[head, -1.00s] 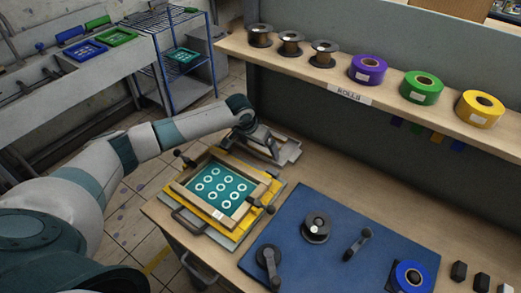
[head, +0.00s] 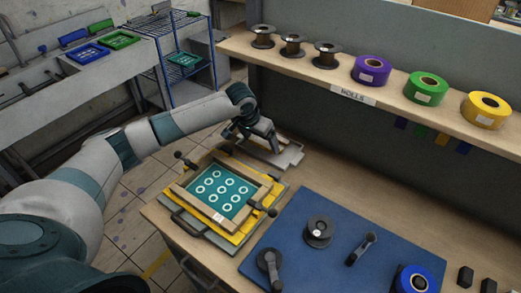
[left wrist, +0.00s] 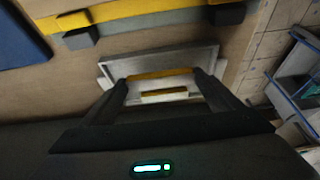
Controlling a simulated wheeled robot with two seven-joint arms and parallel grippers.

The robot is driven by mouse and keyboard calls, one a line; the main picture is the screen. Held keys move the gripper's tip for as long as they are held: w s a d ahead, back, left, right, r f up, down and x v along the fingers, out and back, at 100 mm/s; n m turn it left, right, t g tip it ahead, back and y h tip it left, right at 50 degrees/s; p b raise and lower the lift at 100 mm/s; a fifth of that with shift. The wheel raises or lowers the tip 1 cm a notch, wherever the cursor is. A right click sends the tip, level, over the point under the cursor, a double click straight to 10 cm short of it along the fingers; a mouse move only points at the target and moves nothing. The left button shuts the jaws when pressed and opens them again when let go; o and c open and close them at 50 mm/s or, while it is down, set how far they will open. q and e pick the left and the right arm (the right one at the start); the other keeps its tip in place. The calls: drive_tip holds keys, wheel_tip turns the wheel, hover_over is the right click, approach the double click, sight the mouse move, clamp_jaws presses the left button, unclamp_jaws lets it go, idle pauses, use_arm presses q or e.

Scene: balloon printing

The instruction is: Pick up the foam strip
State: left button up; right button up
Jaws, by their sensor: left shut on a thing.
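My left gripper (head: 275,141) is above the pale metal tray (head: 291,157) at the back of the bench, left of the blue mat. In the left wrist view, the foam strip (left wrist: 150,74) is a thin orange-yellow bar spanning between the fingertips of my left gripper (left wrist: 162,76), which is shut on it. The tray (left wrist: 186,59) shows behind it. A second yellow strip on a pale piece (left wrist: 163,94) shows just below, between the fingers. The strip cannot be made out in the head view. My right gripper is not in view.
A wooden screen frame (head: 181,194) with a teal printed panel stands in front of the tray. The blue mat (head: 300,245) holds a spool and handles. The shelf (head: 300,66) with several rolls overhangs the bench behind.

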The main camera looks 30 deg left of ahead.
use_arm(q)
drive_tip(key=s+d+r+b, duration=0.3)
drive_tip(key=s+d+r, duration=0.3)
drive_tip(key=s, duration=0.3)
drive_tip(key=shift+s+d+r, duration=0.25)
drive_tip(key=shift+d+r, duration=0.15)
drive_tip(key=shift+r, duration=0.25)
